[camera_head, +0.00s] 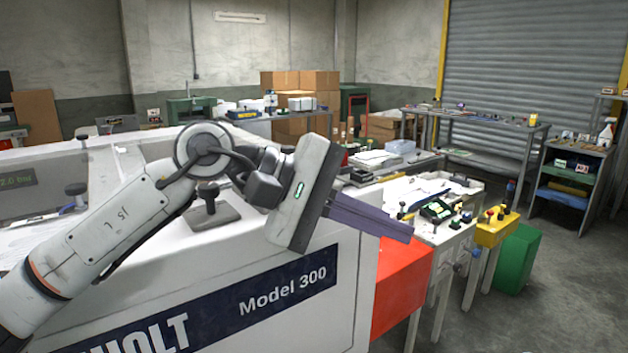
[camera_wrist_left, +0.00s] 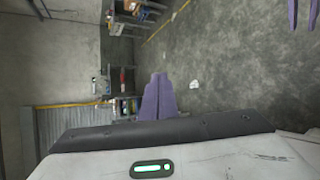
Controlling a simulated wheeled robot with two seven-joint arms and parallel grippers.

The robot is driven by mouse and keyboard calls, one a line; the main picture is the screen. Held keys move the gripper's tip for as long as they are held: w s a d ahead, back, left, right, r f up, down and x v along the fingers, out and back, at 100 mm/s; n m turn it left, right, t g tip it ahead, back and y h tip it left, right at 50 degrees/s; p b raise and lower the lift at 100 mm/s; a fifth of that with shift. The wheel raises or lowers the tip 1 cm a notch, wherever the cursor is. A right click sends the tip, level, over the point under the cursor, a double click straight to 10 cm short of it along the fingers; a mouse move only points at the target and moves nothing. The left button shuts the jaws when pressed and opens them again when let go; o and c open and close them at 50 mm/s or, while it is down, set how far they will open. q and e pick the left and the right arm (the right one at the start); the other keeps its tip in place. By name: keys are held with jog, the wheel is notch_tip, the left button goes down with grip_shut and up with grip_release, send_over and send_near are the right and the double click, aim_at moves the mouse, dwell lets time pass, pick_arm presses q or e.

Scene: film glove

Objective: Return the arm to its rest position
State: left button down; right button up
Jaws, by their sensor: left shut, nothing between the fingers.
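My left arm (camera_head: 110,235) comes in from the left of the head view and reaches over a white machine marked "Model 300". My left gripper (camera_head: 405,232) points right and slightly down, with its purple fingers together and nothing between them. In the left wrist view the same gripper (camera_wrist_left: 160,78) shows its shut fingers over the grey floor. Two purple prongs at the top right edge of the wrist view look like the fingers of my right gripper (camera_wrist_left: 303,12); they stand apart and are cut off by the frame. My right arm is not in the head view.
The white machine (camera_head: 320,310) lies just below my left arm. Shelves and cardboard boxes (camera_head: 300,80) are farther back. Open floor lies at far right.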

pick_arm(q)
jog(key=w+a+f+m+t+y, duration=0.1)
jog(key=a+f+m+t, duration=0.4)
jog(key=f+m, duration=0.3)
jog(key=w+a+f+m+t+y, duration=0.1)
jog(key=a+f+m+t+y, duration=0.1)
jog(key=a+f+m+t, duration=0.65)
jog(key=a+f+m+t+y, duration=0.1)
jog(key=a+f+m+t, duration=0.15)
jog(key=f+m, duration=0.6)
jog(key=s+a+f+n+g+y, duration=0.3)
jog(key=s+f+n, duration=0.6)
jog(key=f, duration=0.5)
jog(key=s+a+f+n+g+y, duration=0.3)
jog(key=s+a+f+n+g, duration=0.2)
jog(key=s+f, duration=0.9)
jog(key=a+n, duration=0.2)
jog(key=n, duration=0.2)
jog(key=shift+a+f+g, duration=0.2)
jog(key=shift+f+g, duration=0.2)
